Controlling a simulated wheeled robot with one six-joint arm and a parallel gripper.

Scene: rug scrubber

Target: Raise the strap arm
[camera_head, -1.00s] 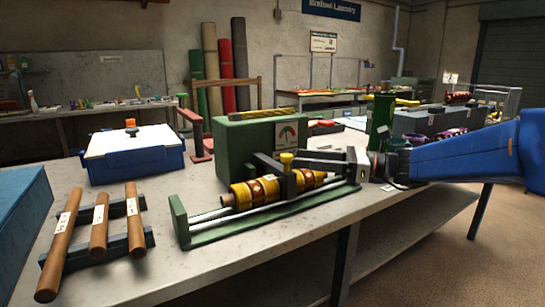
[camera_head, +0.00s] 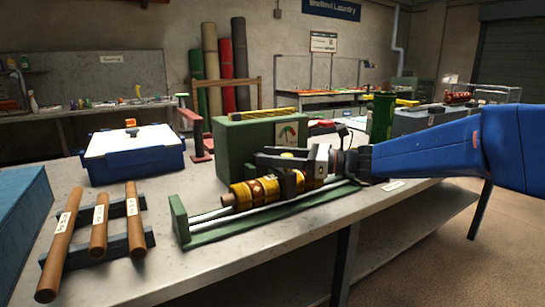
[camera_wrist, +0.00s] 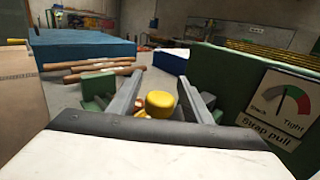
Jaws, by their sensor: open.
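The strap arm (camera_head: 288,181) is a dark lever across a rolled yellow-and-brown patterned rug (camera_head: 254,192) in a green trough (camera_head: 181,222). Its round yellow knob (camera_wrist: 160,103) shows between my fingers in the wrist view. My gripper (camera_head: 272,157) is open over the knob, one finger on each side, pointing left along the trough. Only a little of the knob (camera_head: 287,155) shows between the fingers in the head view. I cannot tell whether a finger touches it. The "Strap pull" gauge (camera_wrist: 286,106), marked Slack and Tight, faces me on a green box.
The green gauge box (camera_head: 235,150) stands close behind the trough. A blue bin with a white lid (camera_head: 135,142) is at the back left. Several wooden rollers (camera_head: 98,225) lie on dark rests at the left. The bench front is clear.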

